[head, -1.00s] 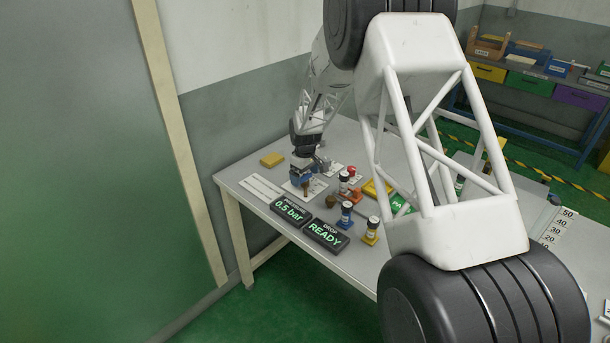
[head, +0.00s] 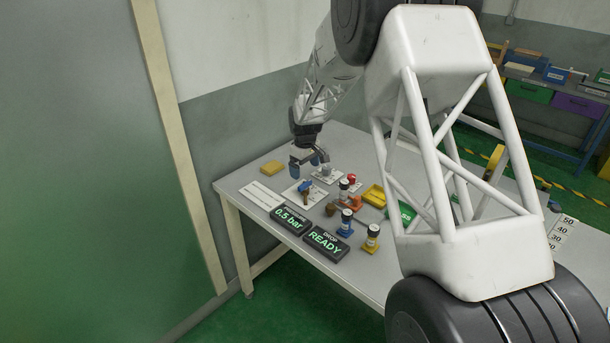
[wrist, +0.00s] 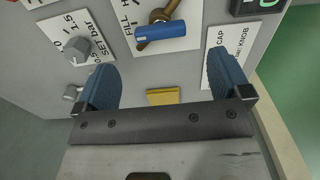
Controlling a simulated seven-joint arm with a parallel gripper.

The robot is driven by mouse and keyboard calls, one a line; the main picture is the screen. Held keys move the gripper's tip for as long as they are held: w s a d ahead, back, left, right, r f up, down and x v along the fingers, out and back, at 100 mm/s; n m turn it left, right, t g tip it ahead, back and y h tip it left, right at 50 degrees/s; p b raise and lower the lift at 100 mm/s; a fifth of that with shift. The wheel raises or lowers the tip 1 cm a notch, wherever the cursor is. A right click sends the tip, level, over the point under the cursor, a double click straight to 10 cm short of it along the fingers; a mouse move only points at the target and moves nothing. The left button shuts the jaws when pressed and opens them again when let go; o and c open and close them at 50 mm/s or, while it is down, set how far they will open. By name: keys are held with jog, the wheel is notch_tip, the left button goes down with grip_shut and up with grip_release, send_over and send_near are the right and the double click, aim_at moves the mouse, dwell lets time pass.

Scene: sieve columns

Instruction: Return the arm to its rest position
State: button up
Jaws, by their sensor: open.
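My gripper (head: 309,160) is in the air above the back left part of the grey table (head: 240,183). In the wrist view its two blue fingers (wrist: 165,78) are spread wide with nothing between them. A blue lever handle (wrist: 161,32) on a brass fitting sits on a white plate marked FILL, apart from the fingertips. It also shows in the head view (head: 305,187), just below my gripper. A grey knob (wrist: 76,47) sits on a plate marked SET bar.
A yellow block (head: 272,167) lies at the table's back left. Displays reading 0.5 bar (head: 290,219) and READY (head: 326,240) stand along the front edge. Small columns with blue (head: 345,224) and yellow (head: 371,238) bases and a yellow tray (head: 374,195) stand to the right.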

jog(key=shift+r, duration=0.55)
jog(key=shift+s+r, duration=0.15)
jog(key=shift+r, duration=0.1)
jog(key=s+d+r+m+t, duration=0.15)
jog(key=s+d+r, duration=0.35)
jog(key=s+r, duration=0.6)
jog(key=s+d+r+m, duration=0.35)
jog(key=s+r, duration=0.55)
jog(key=s, duration=0.4)
jog(key=s+d+m, duration=0.2)
jog(key=s+d, duration=0.1)
jog(key=s, duration=1.2)
jog(key=s+d+r+m+t, duration=0.1)
jog(key=s+d+m, duration=0.1)
jog(key=s, duration=1.4)
jog(key=shift+d+r, duration=0.3)
jog(key=shift+d, duration=0.2)
